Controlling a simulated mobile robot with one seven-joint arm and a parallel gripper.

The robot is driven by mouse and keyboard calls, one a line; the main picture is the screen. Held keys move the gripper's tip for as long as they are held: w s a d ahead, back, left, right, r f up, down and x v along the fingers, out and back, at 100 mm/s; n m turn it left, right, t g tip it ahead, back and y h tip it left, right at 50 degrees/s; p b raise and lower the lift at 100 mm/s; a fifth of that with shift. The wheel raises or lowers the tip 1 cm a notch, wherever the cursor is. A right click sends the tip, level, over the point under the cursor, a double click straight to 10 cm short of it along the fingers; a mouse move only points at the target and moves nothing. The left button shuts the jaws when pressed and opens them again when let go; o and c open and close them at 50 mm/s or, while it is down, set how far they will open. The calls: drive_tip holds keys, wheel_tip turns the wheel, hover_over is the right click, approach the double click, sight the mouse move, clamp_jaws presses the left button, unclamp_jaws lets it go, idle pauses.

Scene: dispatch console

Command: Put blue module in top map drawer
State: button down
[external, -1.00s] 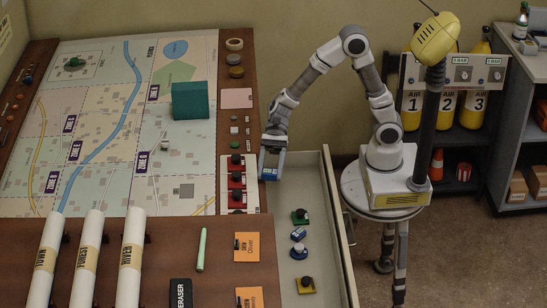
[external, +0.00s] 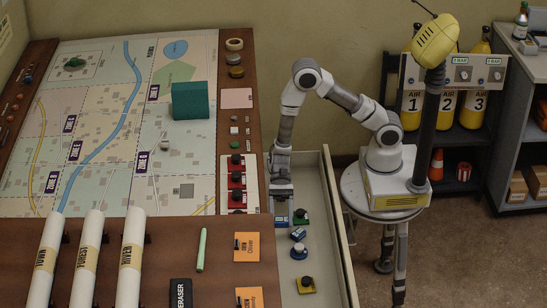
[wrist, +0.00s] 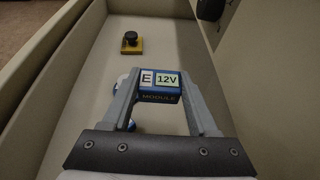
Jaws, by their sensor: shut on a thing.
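The blue module (external: 281,218) is held between the two fingers of my gripper (external: 281,203), low within the open drawer (external: 313,175). In the wrist view the module (wrist: 160,96) shows an "E" and "12V" label, with both gripper fingers (wrist: 161,86) closed on its sides. The drawer floor (wrist: 172,45) lies beneath it. I cannot tell whether the module touches the floor.
The drawer's far end is clear. The map table (external: 262,150) edges it on the left.

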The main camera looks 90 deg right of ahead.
drive_tip(key=shift+n+g, duration=0.3)
drive_tip(key=shift+g, duration=0.1)
drive_tip(key=f, duration=0.3)
drive_tip(key=w+d+f, duration=0.1)
drive_tip(key=f, duration=0.1)
drive_tip(key=shift+d+b, duration=0.1)
drive_tip(key=shift+b, duration=0.2)
hover_over(282, 278)
drive_tip(key=shift+f+b, duration=0.85)
drive_tip(key=shift+f, duration=0.85)
drive_tip(key=shift+f+b, duration=0.25)
drive_tip(key=shift+b, duration=0.1)
drive_tip(key=shift+c, duration=2.2)
unclamp_jaws()
drive_tip(key=shift+r, duration=0.1)
